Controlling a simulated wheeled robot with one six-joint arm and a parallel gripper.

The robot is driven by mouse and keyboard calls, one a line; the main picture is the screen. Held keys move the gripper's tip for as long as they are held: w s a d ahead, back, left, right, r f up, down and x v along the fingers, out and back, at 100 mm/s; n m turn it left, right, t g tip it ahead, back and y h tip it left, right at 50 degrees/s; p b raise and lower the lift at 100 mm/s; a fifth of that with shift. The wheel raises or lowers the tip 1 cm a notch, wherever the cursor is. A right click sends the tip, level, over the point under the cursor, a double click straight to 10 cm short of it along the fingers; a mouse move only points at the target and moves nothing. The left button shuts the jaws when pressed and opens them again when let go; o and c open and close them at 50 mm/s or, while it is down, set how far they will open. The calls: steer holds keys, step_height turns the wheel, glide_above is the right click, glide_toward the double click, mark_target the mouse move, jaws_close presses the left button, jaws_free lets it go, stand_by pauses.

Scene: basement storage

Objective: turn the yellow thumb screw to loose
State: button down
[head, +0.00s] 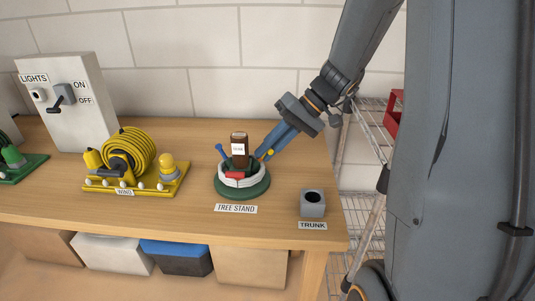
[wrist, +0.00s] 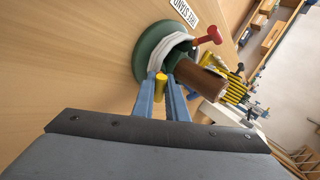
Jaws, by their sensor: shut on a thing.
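The green tree stand (head: 243,189) with a white ring stands on the wooden table, and a brown trunk (head: 240,140) stands in it. The yellow thumb screw (wrist: 161,80) shows between my fingertips in the wrist view, at the side of the stand. It also shows small in the head view (head: 271,153). My gripper (wrist: 163,88) is shut on it, reaching in from the right in the head view. A red thumb screw (wrist: 212,35) and a blue one (head: 221,151) stick out from other sides of the stand. Part of the yellow screw is hidden by my fingers.
A grey block with a hole (head: 312,210), labelled TRUNK, stands right of the stand near the table's edge. A yellow cable reel (head: 130,153) on a yellow base stands to the left, and a LIGHTS switch box (head: 88,115) behind it. A wire shelf (head: 365,135) stands at right.

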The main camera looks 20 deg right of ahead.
steer(key=shift+n, duration=0.3)
stand_by(0.4)
steer(key=c, duration=1.8)
jaws_free()
steer(key=shift+d, duration=0.1)
steer(key=shift+o, duration=0.2)
steer(key=w+v, duration=0.1)
steer(key=v, duration=0.6)
steer(key=shift+s+d+r, duration=0.25)
steer(key=shift+s+d, duration=0.05)
steer(key=shift+s, duration=0.25)
